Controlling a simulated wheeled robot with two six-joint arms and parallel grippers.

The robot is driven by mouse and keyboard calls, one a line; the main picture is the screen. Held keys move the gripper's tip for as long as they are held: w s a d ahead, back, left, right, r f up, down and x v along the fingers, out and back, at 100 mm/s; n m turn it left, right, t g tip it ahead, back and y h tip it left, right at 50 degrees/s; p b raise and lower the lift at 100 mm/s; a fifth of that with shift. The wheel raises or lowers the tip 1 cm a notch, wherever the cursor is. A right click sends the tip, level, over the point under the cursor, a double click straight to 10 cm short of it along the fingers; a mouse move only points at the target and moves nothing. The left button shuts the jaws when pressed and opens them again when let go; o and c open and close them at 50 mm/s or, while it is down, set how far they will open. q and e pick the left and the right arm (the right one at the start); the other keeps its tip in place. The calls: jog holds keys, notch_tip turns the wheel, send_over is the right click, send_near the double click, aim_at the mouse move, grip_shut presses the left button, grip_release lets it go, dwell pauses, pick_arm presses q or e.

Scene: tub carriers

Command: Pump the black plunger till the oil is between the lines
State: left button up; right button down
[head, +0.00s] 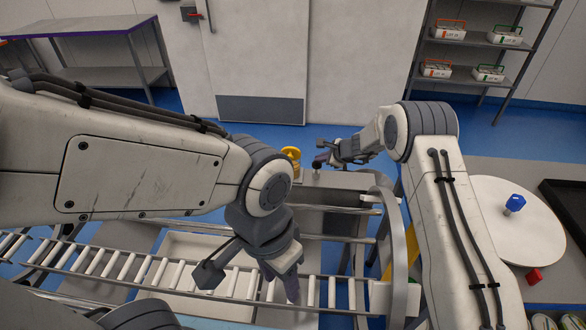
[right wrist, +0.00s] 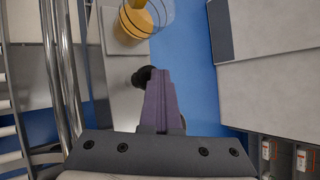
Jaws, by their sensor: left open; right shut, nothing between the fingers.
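The black plunger (head: 316,166) stands on a pale ledge behind the roller track; its round knob also shows in the right wrist view (right wrist: 141,76). My right gripper (head: 321,161) is shut and empty, its purple fingertips (right wrist: 160,75) right at the knob. I cannot tell if they touch it. The yellow oil (head: 291,154) is left of the plunger; in the right wrist view it sits low in a clear round vessel (right wrist: 160,14). The level against the lines is not readable. My left gripper (head: 250,280) is open and empty above the rollers.
Shelves with several small boxes stand behind.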

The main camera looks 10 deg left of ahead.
aim_at(320, 165)
jog(key=shift+f+b, duration=0.45)
jog(key=shift+f, duration=0.05)
dwell(0.4)
jog(key=shift+r+p, duration=0.8)
jog(key=shift+r, duration=0.6)
notch_tip(320, 165, up, 6)
jog(key=p, duration=0.4)
